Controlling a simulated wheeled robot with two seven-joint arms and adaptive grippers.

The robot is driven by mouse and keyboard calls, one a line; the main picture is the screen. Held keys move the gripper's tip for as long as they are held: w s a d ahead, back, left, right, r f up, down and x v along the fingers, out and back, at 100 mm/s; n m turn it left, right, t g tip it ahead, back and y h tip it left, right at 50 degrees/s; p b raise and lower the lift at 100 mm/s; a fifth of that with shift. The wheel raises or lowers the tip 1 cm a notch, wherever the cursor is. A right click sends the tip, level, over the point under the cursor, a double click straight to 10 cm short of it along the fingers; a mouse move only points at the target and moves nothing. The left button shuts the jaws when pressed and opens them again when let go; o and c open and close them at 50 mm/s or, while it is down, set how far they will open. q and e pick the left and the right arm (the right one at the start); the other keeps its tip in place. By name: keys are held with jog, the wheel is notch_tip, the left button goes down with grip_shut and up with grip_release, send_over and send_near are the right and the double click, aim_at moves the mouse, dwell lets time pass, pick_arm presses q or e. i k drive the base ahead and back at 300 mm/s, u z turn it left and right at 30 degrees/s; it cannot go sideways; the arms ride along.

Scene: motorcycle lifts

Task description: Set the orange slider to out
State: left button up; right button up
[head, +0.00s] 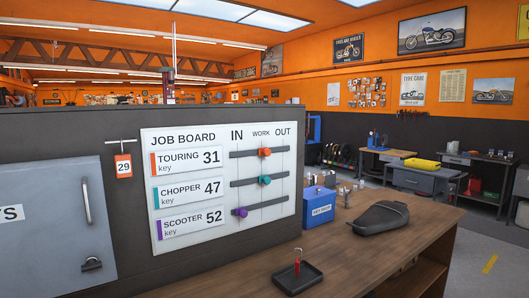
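The orange slider (265,152) is a round knob on the top dark rail of the white job board (190,228), in the row marked "TOURING key 31". It sits near the middle of its rail, under the "WORK" heading. The "OUT" heading is to its right, "IN" to its left. The teal slider (264,180) is also near the middle of its rail, in the "CHOPPER key 47" row. The purple slider (240,212) is at the left part of its rail, under "IN", in the "SCOOTER key 52" row. Neither gripper shows in the head view.
A wooden counter (376,248) stands below and right of the board. On it are a blue box (318,207), a black motorcycle seat (380,218) and a black tray (298,279) with a red upright item. A grey cabinet (55,232) is at left. An orange tag (123,167) hangs beside the board.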

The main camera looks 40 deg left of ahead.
aim_at(264, 151)
jog(key=u, duration=0.55)
jog(key=i, duration=0.6)
jog(key=u, duration=0.7)
